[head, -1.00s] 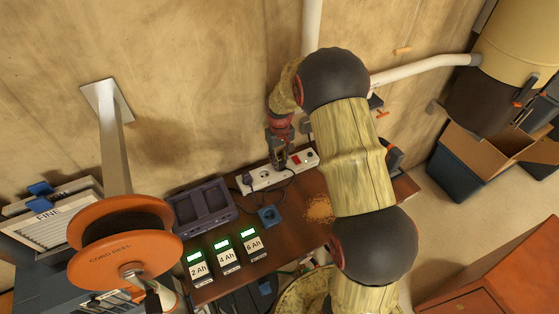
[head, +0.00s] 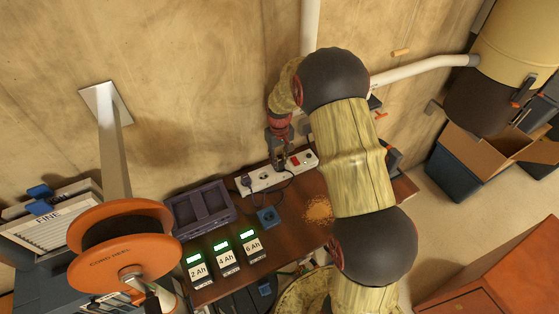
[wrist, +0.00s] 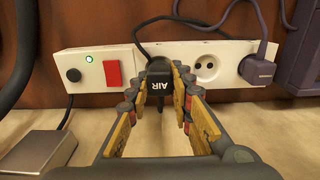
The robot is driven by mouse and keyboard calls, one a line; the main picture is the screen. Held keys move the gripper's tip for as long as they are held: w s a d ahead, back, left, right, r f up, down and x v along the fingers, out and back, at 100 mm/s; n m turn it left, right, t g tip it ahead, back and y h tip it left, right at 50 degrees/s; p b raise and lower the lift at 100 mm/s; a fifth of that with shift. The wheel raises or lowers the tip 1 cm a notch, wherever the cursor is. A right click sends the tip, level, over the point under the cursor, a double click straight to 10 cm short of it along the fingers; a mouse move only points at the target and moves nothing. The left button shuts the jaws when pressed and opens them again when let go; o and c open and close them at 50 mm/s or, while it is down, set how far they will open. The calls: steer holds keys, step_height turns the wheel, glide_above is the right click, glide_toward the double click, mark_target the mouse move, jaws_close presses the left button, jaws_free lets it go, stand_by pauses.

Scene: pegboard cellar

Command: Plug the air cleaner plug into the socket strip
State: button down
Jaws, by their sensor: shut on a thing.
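The white socket strip (head: 262,185) lies along the back of the workbench; in the wrist view the strip (wrist: 182,52) runs across the top. My gripper (head: 281,164) is over the strip in the head view. In the wrist view my gripper (wrist: 163,100) is shut on the black air cleaner plug (wrist: 160,84), marked AIR. The plug is at the strip's front, between the red switch (wrist: 112,73) and an open round socket (wrist: 205,68). Its pins are hidden, so I cannot tell whether they are in a socket. Its black cord arches over the strip.
A purple-grey plug (wrist: 257,68) occupies the strip's end socket. A grey box (wrist: 38,152) is at lower left in the wrist view. A dark charger tray (head: 200,207), several labelled battery packs (head: 227,257) and a blue block (head: 269,216) are on the bench. A cord reel (head: 125,245) is at left.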

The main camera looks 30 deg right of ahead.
steer(key=shift+a+f, duration=0.1)
steer(key=shift+f, duration=0.35)
stand_by(2.1)
steer(key=shift+r, duration=0.4)
steer(key=shift+r, duration=0.15)
stand_by(0.7)
steer(key=shift+r+p, duration=1.4)
steer(key=shift+r, duration=0.65)
steer(key=a+r+p, duration=0.1)
steer(key=a, duration=0.5)
steer(key=shift+a+r, duration=0.25)
steer(key=shift+a, duration=0.15)
steer(key=shift+f, duration=0.15)
steer(key=shift+f+b, duration=0.85)
steer(key=shift+f, duration=0.55)
